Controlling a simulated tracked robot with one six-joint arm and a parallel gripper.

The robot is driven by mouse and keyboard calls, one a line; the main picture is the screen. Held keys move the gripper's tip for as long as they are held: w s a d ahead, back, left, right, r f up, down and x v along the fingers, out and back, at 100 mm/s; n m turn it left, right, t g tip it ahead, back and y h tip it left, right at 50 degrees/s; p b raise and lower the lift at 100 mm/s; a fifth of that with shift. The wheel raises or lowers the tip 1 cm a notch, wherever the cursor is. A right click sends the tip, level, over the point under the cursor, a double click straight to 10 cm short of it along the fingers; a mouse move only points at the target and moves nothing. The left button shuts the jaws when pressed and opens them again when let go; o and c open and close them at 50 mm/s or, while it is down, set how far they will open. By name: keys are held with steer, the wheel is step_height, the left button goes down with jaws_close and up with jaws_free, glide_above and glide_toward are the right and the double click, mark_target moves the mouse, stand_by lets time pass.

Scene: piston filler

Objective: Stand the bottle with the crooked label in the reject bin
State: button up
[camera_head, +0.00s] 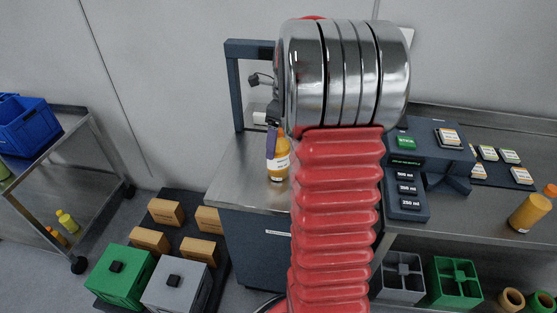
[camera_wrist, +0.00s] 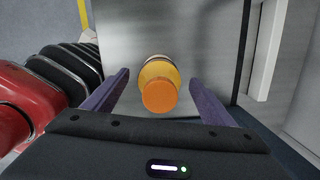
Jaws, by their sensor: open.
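An orange bottle with a white label (camera_head: 278,165) stands on the steel counter, partly hidden by my gripper and arm. Its label looks slanted. In the wrist view the bottle's orange cap (camera_wrist: 159,97) faces the camera, between the two purple fingers. My gripper (camera_wrist: 159,76) is open around the bottle, with a visible gap on each side. In the head view one purple finger (camera_head: 271,143) shows at the bottle's left. No bin is clearly marked as the reject bin; a blue crate (camera_head: 22,128) sits on the cart at the left.
A dark frame (camera_head: 235,90) rises behind the bottle. Green (camera_head: 121,276) and grey (camera_head: 178,288) crates and several cardboard boxes (camera_head: 165,212) lie low at the left. Another orange bottle (camera_head: 530,211) is on the right bench, near a control panel (camera_head: 407,187). Bare counter (camera_head: 240,185) lies left of the bottle.

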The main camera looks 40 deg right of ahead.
steer(key=shift+w+f, duration=0.15)
steer(key=shift+f, duration=1.1)
steer(key=shift+a, duration=0.1)
steer(key=shift+c, duration=0.5)
jaws_close()
